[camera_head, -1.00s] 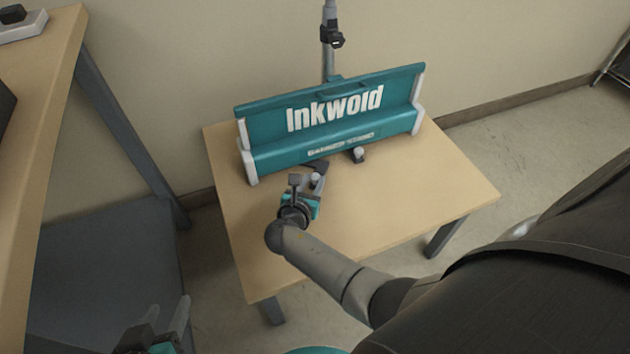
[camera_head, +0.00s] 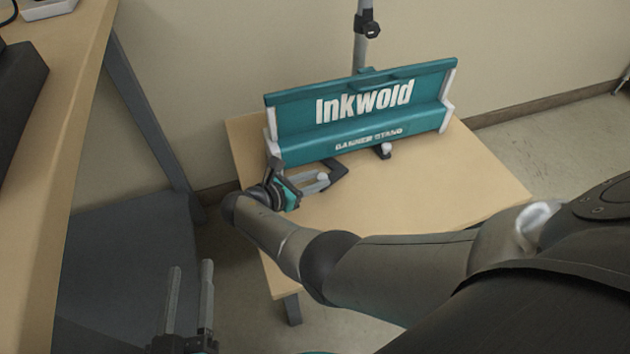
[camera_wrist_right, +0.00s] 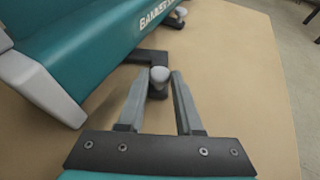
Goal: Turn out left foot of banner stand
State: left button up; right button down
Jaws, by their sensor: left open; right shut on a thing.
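The teal banner stand (camera_head: 362,108), lettered "Inkwold", stands on a small wooden table (camera_head: 440,190). Its left foot (camera_head: 338,168) is a dark bar with a pale round knob, sticking out in front of the stand's base. In the right wrist view the knob (camera_wrist_right: 159,75) sits between the fingertips of my right gripper (camera_wrist_right: 157,88). In the head view my right gripper (camera_head: 313,182) reaches in from the left and is shut on that foot. The right foot (camera_head: 384,152) shows further right, with its own knob. My left gripper (camera_head: 190,298) is open and empty, low at the left.
A grey pole (camera_head: 360,50) rises behind the stand near the wall. A taller wooden desk (camera_head: 60,130) with dark legs stands at the left. The small table's right front part is bare. A pale end cap (camera_wrist_right: 40,85) is close to the right gripper's left side.

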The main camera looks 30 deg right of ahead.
dwell(0.3)
jog(key=c, duration=0.6)
grip_release()
jog(key=shift+w, duration=0.1)
